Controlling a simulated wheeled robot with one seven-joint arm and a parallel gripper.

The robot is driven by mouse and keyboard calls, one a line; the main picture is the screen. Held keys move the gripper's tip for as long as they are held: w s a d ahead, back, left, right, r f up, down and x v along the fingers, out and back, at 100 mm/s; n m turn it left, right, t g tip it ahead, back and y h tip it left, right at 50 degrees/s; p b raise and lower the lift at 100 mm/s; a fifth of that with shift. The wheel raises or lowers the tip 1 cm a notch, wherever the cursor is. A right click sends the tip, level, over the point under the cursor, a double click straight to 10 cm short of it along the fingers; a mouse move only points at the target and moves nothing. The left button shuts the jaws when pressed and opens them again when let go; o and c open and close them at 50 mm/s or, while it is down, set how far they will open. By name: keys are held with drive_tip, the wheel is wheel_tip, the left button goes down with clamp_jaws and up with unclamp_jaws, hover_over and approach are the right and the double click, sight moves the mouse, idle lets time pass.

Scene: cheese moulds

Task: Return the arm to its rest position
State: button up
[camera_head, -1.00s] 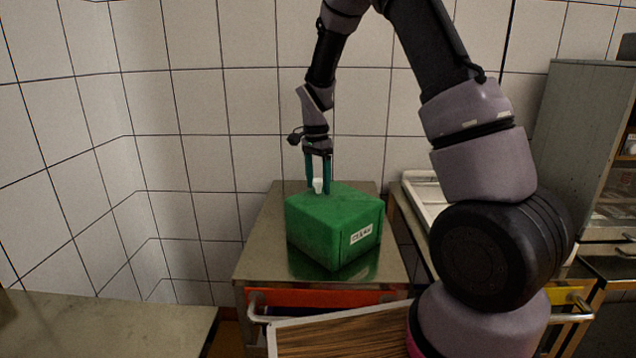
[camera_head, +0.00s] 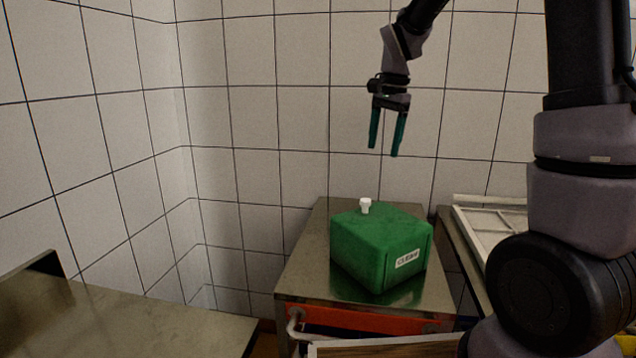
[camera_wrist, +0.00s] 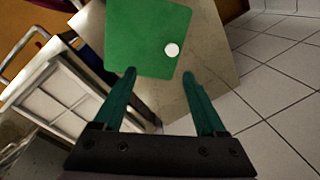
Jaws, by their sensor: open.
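My gripper (camera_head: 383,152) is open and empty, with its two teal fingers pointing down. It hangs in the air above the green box, apart from it. The green box (camera_head: 375,246) has a white label on its front side and a small white knob (camera_head: 365,206) on top. It stands on a metal-topped cart. In the wrist view the fingers of my gripper (camera_wrist: 160,75) are spread wide, and the green box (camera_wrist: 140,30) with its white knob (camera_wrist: 171,50) lies below and beyond them.
The metal cart (camera_head: 305,265) has an orange front strip. A pale framed tray (camera_head: 490,225) lies to its right, partly behind my arm. A metal counter (camera_head: 150,320) stands at the lower left. Tiled walls close off the back and left. The air around my gripper is clear.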

drive_tip(key=s+d+r+n+t, duration=0.2)
drive_tip(key=s, duration=0.5)
drive_tip(key=s+d+r+n+t, duration=0.1)
drive_tip(key=s+r+n+t, duration=0.1)
drive_tip(key=s, duration=0.5)
drive_tip(key=s+d+r+n+t+y, duration=0.1)
drive_tip(key=s+d+r+n+t, duration=0.1)
drive_tip(key=s+r, duration=0.2)
drive_tip(key=s, duration=0.3)
drive_tip(key=shift+s+d+r, duration=0.15)
drive_tip(key=shift+d+r, duration=0.1)
drive_tip(key=shift+d, duration=0.05)
drive_tip(key=shift+s, duration=0.1)
